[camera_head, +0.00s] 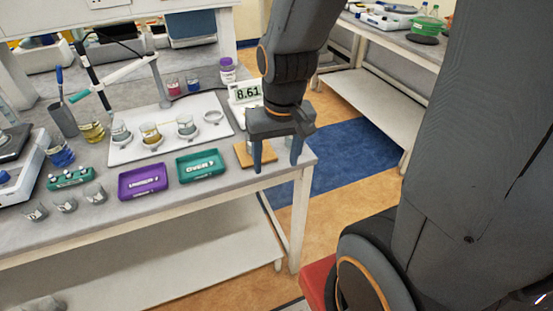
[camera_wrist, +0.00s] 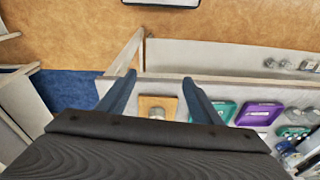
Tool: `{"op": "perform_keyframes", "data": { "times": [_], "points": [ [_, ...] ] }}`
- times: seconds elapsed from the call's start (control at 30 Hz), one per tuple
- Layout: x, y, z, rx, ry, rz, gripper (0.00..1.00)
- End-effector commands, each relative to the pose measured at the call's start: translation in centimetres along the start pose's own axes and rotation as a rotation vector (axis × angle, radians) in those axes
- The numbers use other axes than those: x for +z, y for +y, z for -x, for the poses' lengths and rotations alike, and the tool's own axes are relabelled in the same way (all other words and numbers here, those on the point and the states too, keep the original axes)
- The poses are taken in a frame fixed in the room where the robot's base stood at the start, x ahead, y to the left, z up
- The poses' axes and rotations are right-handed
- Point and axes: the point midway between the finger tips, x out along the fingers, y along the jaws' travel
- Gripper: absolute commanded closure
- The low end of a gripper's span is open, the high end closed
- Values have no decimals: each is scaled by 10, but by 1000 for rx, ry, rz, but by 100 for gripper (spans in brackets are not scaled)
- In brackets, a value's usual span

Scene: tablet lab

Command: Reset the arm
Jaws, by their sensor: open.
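My gripper (camera_head: 276,160) hangs above the right end of the grey lab table (camera_head: 215,206), fingers pointing down, apart and with nothing between them. It partly hides a small wooden board (camera_head: 243,156) on the table. In the wrist view my gripper (camera_wrist: 163,90) shows as two blue fingers spread wide. The wooden board (camera_wrist: 152,103) with a small pale object on it shows between and beyond the fingers.
A teal tray (camera_head: 202,166) and a purple tray (camera_head: 143,181) lie left of my gripper. A white board (camera_head: 150,148) holds several beakers behind them. Floor (camera_head: 345,165) is clear to the right.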

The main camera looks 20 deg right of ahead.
Motion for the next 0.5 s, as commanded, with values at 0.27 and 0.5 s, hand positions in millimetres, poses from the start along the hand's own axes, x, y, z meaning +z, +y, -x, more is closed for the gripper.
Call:
{"op": "perform_keyframes", "data": {
  "times": [0.27, 0.5],
  "points": [
    [4, 0, -1, 8, 2, 97, 41],
    [5, 0, -10, 8, -6, 94, 41]
  ]
}}
